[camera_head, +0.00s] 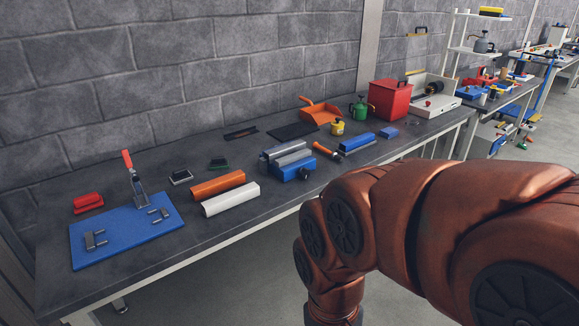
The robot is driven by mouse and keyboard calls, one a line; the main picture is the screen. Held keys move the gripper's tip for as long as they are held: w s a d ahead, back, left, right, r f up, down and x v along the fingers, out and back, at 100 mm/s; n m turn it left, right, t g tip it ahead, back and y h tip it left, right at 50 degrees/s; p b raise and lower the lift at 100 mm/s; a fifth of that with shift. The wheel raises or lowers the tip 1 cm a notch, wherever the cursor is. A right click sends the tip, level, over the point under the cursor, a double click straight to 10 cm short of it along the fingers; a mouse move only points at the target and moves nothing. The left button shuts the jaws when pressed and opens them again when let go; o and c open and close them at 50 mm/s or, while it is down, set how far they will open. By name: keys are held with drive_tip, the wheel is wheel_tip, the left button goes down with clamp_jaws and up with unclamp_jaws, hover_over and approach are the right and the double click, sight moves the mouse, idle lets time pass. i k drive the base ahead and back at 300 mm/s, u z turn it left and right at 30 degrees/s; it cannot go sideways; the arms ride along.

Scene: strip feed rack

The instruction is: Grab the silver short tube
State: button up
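Two silver-grey tube-like pieces lie side by side on a blue rack (290,173) at the middle of the workbench. The rear silver piece (283,148) and the front silver piece (294,158) look similar in length, and I cannot tell which is the short tube. A black knob sits at the rack's front right. My gripper is out of view; only my bronze arm links show at the lower right, in front of the bench.
An orange bar (217,185) and a white bar (231,199) lie left of the rack. A blue mat (125,232) with a toggle clamp (135,180) is further left. A hammer (324,150), blue block (357,144), yellow pot (337,128) and red box (389,99) stand right.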

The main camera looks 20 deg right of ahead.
sight(273, 154)
drive_tip(key=z, duration=1.8)
drive_tip(key=i, duration=2.35)
drive_tip(key=u, duration=3.6)
